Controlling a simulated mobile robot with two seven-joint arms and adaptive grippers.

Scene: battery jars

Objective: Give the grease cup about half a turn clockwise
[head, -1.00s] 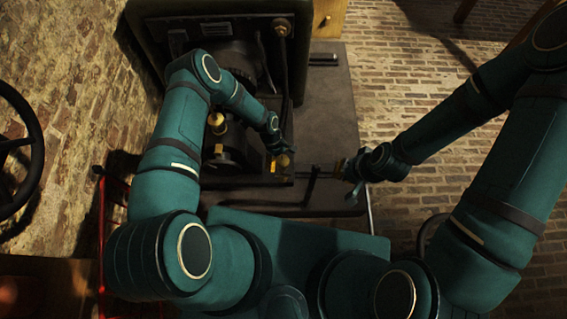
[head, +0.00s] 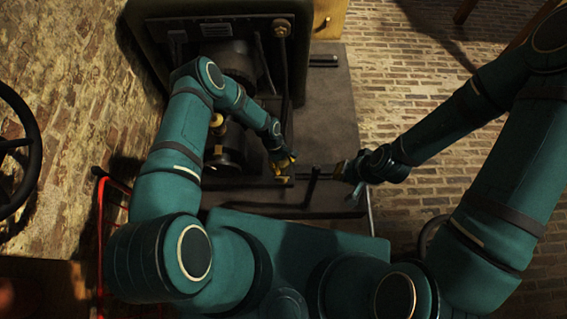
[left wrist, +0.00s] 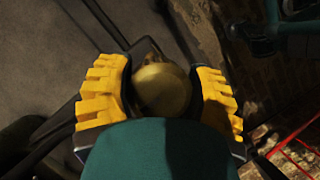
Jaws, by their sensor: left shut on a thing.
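The grease cup (left wrist: 162,90) is a round, dull brass cap. In the left wrist view it sits between the yellow ribbed fingers of my left gripper (left wrist: 160,97), which is shut on it. In the head view my left gripper (head: 284,164) is at the near right corner of the dark machine, and the cup is mostly hidden by the fingers. My right gripper (head: 340,169) is to the right of it, by a dark upright lever; its fingers are too small and dark to read.
The dark machine (head: 300,50) stands on a grey base plate (head: 327,110). Another brass fitting (head: 217,121) shows beside my left forearm. A dark lever (head: 312,186) stands between the grippers. A red frame (head: 101,230) and a black handwheel (head: 37,150) are at the left. Brick floor lies right.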

